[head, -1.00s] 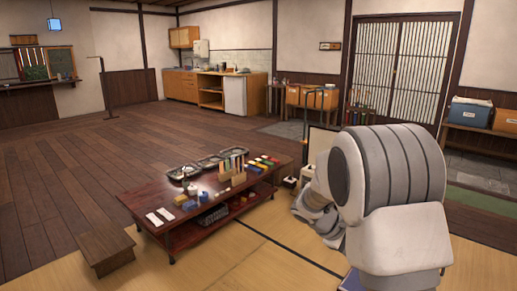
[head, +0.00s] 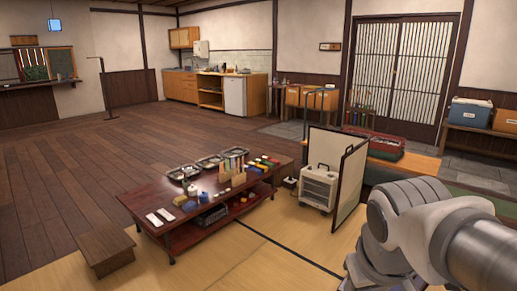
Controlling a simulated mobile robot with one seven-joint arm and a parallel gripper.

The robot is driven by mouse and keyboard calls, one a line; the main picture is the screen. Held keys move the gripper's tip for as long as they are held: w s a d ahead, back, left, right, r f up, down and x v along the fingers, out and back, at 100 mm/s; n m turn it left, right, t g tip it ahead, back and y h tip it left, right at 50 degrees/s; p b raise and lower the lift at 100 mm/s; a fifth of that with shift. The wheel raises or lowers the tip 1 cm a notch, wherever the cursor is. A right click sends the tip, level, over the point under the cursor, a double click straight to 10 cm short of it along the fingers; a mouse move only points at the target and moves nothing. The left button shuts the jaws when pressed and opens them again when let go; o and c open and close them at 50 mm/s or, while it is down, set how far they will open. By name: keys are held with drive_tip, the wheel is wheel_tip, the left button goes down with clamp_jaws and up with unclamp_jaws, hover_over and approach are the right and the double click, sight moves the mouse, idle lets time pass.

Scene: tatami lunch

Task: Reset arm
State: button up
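My arm shows at the lower right of the head view, its links folded close to the camera. My gripper is outside the frame, so its fingers and anything in them are hidden. The low dark red table (head: 143,205) stands left of my arm, apart from it. On it are several metal trays (head: 209,161), an upright wooden holder (head: 232,180), small coloured items and two white pieces.
A white heater (head: 318,185) and a folding screen (head: 350,183) stand between the table and my arm. A wooden step (head: 106,248) is at the lower left. A red box (head: 374,145) lies behind the screen. The wooden floor (head: 60,190) at left is clear.

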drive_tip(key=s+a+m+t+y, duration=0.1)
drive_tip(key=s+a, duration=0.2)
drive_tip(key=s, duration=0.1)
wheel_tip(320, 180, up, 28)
drive_tip(key=p, duration=2.7)
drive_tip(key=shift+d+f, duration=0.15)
